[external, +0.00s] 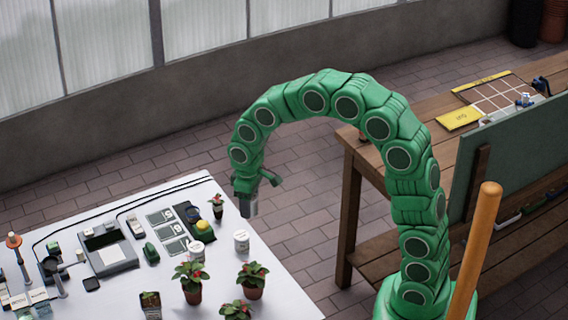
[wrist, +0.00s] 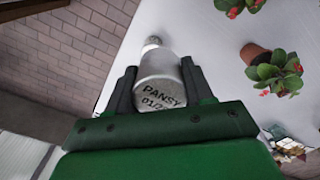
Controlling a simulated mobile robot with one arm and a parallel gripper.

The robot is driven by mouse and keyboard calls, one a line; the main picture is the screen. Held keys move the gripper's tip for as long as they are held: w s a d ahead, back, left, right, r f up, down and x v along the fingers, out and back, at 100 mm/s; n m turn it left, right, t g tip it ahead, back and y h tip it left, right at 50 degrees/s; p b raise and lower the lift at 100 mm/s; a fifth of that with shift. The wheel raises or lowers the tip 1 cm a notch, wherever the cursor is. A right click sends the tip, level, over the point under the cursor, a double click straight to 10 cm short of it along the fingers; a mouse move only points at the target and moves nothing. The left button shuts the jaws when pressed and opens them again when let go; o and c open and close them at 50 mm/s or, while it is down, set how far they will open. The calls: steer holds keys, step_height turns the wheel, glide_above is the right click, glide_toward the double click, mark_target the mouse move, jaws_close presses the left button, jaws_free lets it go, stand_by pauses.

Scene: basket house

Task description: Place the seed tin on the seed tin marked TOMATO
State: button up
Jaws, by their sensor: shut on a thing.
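My gripper (external: 254,188) is shut on a grey metal seed tin (external: 250,207), held above the right edge of the white table. In the wrist view this seed tin (wrist: 160,92) sits between the two dark fingers, and its end reads PANSY with a partly hidden date below. A white tin (external: 241,241) stands upright on the table, below and slightly left of the held tin; its marking is too small to read. A small pale round top (wrist: 152,42) shows just past the held tin in the wrist view, mostly hidden by it. No TOMATO marking is legible.
Potted plants with red fruit or flowers (external: 252,279) stand on the white table (external: 210,262) near the white tin. A small potted plant (external: 217,205), a dark tray with a yellow item (external: 203,228), cards and a grey device (external: 108,252) lie left. A wooden bench (external: 420,108) stands behind right.

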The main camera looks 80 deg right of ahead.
steer(key=s+r, duration=0.1)
steer(key=s, duration=0.9)
steer(key=shift+n, duration=0.3)
steer(key=w+f, duration=0.1)
steer(key=w, duration=0.2)
steer(key=w+d+f, duration=0.1)
steer(key=w, duration=0.2)
steer(key=w+f, duration=0.2)
steer(key=w, duration=0.1)
steer(key=shift+d, duration=0.25)
glide_above(241, 234)
steer(key=f, duration=0.5)
steer(key=shift+s+a, duration=0.15)
steer(key=shift+s, duration=0.2)
steer(key=shift+w+f, duration=0.3)
steer(key=shift+f, duration=1.65)
steer(key=shift+f, duration=0.1)
steer(key=o, duration=1)
steer(key=shift+o, duration=0.2)
